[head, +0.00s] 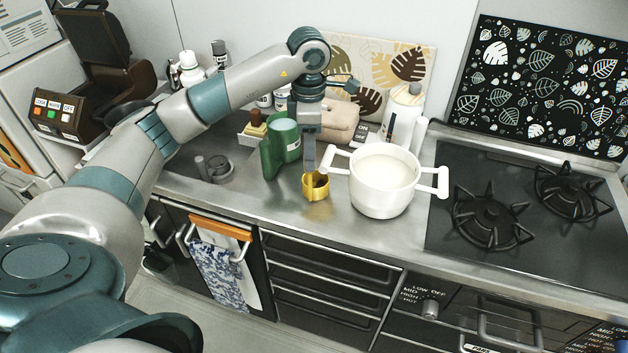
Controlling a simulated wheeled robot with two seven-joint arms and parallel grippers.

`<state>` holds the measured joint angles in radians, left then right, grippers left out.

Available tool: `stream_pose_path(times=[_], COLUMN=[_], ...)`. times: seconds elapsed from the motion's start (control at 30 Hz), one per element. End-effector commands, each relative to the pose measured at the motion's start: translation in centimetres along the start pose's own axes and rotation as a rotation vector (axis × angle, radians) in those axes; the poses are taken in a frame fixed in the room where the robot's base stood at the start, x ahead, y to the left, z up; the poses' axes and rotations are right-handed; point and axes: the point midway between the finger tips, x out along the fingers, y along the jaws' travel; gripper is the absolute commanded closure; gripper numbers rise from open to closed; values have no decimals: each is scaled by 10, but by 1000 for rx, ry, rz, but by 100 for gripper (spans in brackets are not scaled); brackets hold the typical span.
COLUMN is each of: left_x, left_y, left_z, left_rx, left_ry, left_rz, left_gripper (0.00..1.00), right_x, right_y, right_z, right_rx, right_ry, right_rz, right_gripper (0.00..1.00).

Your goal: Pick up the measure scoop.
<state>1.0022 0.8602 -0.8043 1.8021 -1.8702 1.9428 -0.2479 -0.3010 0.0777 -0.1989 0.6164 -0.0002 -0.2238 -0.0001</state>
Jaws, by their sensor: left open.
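A small yellow cup-shaped thing (316,187), which looks like the measure scoop, stands on the steel counter (262,208) just left of the white pot (381,190). My left gripper (311,168) points down right above it, with its fingertips at the scoop's rim. The gripper is open. I see its fingers nearly edge-on, so I cannot tell whether they touch the scoop or straddle its wall. The scoop's far side and any handle are partly hidden. My right gripper is not in view.
The pot's left handle (336,160) is close to the scoop and my gripper. A green container (284,140) stands behind left. A bread-like tan item (340,121) and bottles line the back. The stove (520,205) is at right. The counter front is clear.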

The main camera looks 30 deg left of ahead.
Motion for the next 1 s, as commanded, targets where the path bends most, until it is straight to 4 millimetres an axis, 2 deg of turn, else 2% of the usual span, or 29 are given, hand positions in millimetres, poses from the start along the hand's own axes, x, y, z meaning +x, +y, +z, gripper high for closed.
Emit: stream_pose_path(times=[0.03,0.23,0.7,0.87,1.0], left_x=[6,29,35,43,56], left_y=[-1,0,0,0,0], left_z=[-1,0,0,0,1], left_rx=[0,0,0,0,0], left_ry=[3,0,0,1,1], left_rz=[-3,-1,0,-3,-4], left_gripper=[58,58,58,58,58], right_x=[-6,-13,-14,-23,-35], right_y=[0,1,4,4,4], right_z=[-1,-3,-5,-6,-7], right_rx=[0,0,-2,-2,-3], right_ry=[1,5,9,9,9], right_rz=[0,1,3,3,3], right_gripper=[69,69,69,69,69])
